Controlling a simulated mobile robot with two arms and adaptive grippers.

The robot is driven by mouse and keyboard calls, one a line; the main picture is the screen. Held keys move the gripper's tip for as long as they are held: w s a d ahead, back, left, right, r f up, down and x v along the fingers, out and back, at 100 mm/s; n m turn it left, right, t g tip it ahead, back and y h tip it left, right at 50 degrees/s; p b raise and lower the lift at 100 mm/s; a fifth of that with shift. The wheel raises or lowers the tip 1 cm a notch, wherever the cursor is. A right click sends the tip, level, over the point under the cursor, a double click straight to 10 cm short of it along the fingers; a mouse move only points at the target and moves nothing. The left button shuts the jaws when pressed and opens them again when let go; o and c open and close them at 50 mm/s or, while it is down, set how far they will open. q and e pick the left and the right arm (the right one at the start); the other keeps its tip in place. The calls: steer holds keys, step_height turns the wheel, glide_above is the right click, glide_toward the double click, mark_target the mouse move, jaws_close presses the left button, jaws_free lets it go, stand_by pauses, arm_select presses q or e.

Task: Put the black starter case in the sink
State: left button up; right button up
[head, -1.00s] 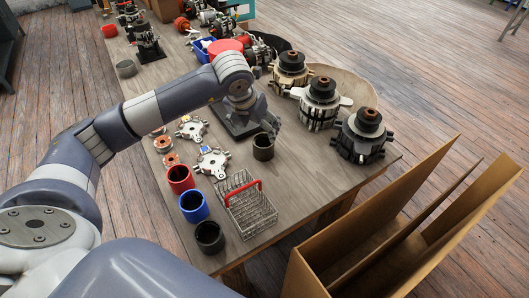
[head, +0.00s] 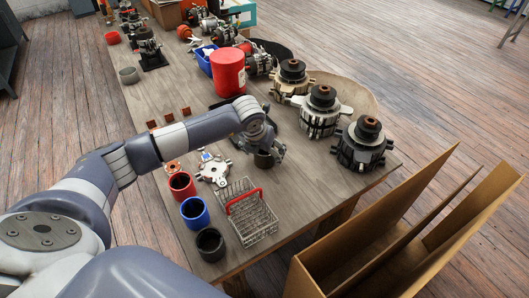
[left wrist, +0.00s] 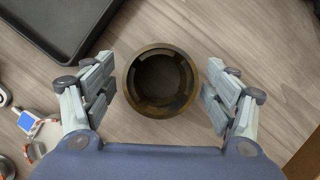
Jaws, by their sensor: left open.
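A dark hollow cylindrical case (head: 264,160) stands upright on the workbench. My left gripper (head: 265,149) is over it with open fingers. In the left wrist view, the dark case (left wrist: 134,83) shows from above with a brownish rim. It sits between the two spread fingers of the left gripper (left wrist: 160,88), with a gap on each side. Another black open cylinder (head: 210,243) stands at the bench's near end, below the blue cylinder (head: 194,213) and red cylinder (head: 181,186). I see no clear sink. My right gripper is not in view.
A wire basket with a red handle (head: 245,200) stands near the case. Several alternators (head: 361,144) line the right side. A red canister (head: 228,72) stands behind my forearm. A black tray (left wrist: 62,28) lies close by. A cardboard box (head: 350,245) stands right of the bench.

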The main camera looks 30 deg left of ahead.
arm_select(q)
steer(key=shift+w+f, duration=0.2)
steer(key=shift+f, duration=0.3)
steer(key=c, duration=1.7)
steer(key=shift+r, duration=0.2)
steer(key=shift+c, duration=0.3)
